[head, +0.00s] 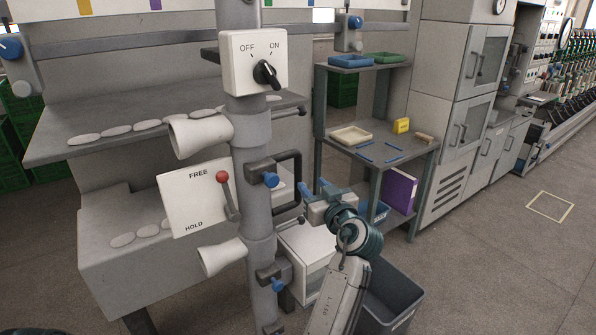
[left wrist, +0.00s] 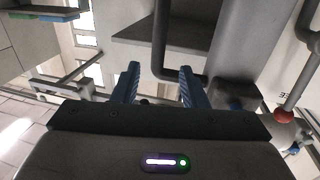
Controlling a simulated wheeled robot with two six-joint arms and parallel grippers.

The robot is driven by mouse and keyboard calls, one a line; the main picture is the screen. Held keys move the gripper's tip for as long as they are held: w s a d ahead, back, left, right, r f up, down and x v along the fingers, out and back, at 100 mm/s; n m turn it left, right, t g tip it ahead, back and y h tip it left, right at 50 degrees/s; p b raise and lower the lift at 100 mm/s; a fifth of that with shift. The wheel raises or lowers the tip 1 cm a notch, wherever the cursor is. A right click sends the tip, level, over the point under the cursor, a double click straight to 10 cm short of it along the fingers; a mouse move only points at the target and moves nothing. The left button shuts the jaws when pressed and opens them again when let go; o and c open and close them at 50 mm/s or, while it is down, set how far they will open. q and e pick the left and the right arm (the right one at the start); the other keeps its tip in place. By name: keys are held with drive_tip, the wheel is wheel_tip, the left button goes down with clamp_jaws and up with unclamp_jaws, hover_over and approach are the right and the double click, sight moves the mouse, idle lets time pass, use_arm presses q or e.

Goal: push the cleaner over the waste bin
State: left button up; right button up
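The cleaner is a grey upright column (head: 252,190) with white nozzles, an OFF/ON switch box (head: 243,50) and a FREE/HOLD plate (head: 190,208). The plate's red-knobbed lever (head: 223,177) points up, towards FREE. A dark bracket handle (head: 297,165) sticks out from the column's right side. My left gripper (head: 314,187) is open beside this handle. In the left wrist view the handle's bar (left wrist: 160,42) shows between the spread blue fingers (left wrist: 158,82); contact cannot be told. The grey waste bin (head: 408,292) stands on the floor at lower right, partly behind my left arm. My right gripper is out of view.
A shelf rack (head: 374,148) with trays, a yellow box and a purple binder stands behind my left gripper. A winder shelf with pale cones lies left of the column. A white box (head: 303,262) stands low beside the column. Open floor lies at right.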

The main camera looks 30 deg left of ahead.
sight(300, 170)
use_arm(q)
drive_tip(key=p+x, duration=0.4)
drive_tip(key=x, duration=0.5)
drive_tip(key=shift+w+a, duration=0.15)
drive_tip(key=shift+w+a+f, duration=0.1)
drive_tip(key=shift+w+a, duration=0.25)
drive_tip(key=shift+a, duration=0.1)
clamp_jaws()
